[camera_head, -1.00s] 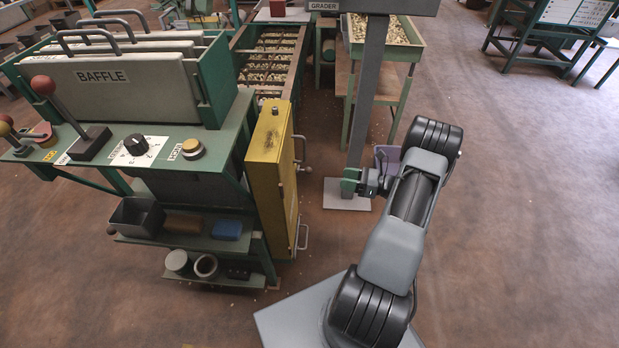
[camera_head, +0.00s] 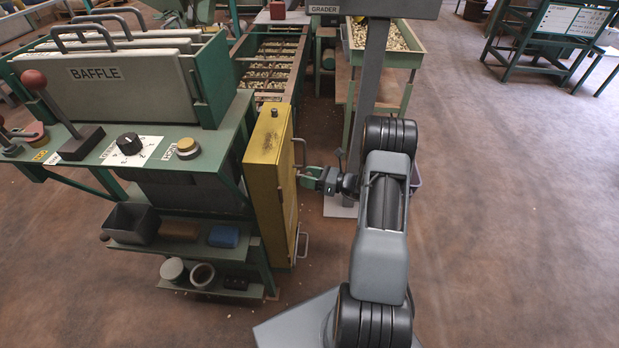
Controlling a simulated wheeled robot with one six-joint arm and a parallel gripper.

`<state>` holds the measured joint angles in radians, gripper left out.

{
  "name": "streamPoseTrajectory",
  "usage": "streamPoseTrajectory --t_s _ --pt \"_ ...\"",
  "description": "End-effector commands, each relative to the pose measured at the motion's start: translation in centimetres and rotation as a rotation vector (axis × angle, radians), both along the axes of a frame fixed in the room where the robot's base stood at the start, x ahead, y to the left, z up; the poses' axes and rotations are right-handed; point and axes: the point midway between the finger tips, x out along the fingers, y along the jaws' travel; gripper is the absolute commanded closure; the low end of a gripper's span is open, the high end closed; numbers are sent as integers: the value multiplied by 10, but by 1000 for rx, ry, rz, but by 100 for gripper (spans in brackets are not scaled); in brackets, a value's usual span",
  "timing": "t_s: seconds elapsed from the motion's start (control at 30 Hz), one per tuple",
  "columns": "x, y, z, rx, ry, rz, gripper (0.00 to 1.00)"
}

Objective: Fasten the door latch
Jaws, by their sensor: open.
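The yellow door (camera_head: 271,180) is on the right side of the green hopper stand, seen nearly edge-on. Two metal bar handles stick out from its right face, an upper one (camera_head: 303,150) and a lower one (camera_head: 302,246). The small latch between them, at mid-height, is largely hidden by my gripper. My gripper (camera_head: 306,178) is open, with its fingertips pointing left at the latch area just below the upper handle. I cannot tell whether the fingers touch the latch or whether it is fastened.
A grey grader post (camera_head: 371,85) with a pale base plate stands close behind my arm. The hopper stand's lower shelf (camera_head: 180,247) holds a dark bin, a blue block and other items. Open floor (camera_head: 520,220) lies to the right.

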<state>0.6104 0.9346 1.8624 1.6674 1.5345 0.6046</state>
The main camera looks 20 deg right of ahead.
Motion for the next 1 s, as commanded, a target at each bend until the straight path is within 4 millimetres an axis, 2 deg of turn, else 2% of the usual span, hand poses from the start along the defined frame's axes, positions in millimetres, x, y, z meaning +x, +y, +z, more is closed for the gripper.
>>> streamPoseTrajectory --t_s 0.3,0.8,1.0 --pt "1 1 0 0 0 -1 46" --pt "1 1 0 0 0 1 93" --pt "0 2 -6 -39 -74 1 94"
